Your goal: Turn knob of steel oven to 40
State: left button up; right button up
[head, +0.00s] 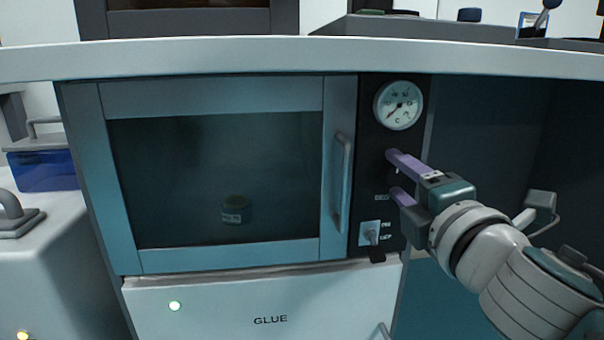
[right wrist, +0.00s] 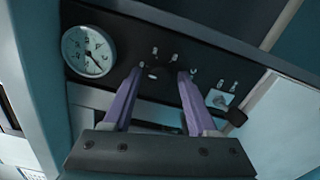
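The steel oven (head: 340,100) stands under the table top, its glass door closed. Its black control panel (head: 370,135) carries a round white gauge (head: 398,103) marked C, with the needle toward the lower left in the head view. The gauge also shows in the right wrist view (right wrist: 88,52). My right gripper (head: 394,174) has its purple fingers apart, fingertips at the panel below the gauge. In the right wrist view, the fingertips (right wrist: 160,72) flank a dark area with small white marks. The knob's outline cannot be made out there against the black panel. My left gripper is out of view.
A switch plate (head: 371,233) with a small lever sits low on the panel. The door handle (head: 343,185) stands out left of the panel. A jar (head: 236,210) is inside the oven. A white GLUE unit (head: 240,305) is below. The table edge (head: 300,57) overhangs above.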

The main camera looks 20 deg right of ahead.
jog(key=shift+o, duration=0.5)
jog(key=shift+s, duration=0.1)
jog(key=v, duration=0.9)
jog(key=shift+s, duration=0.4)
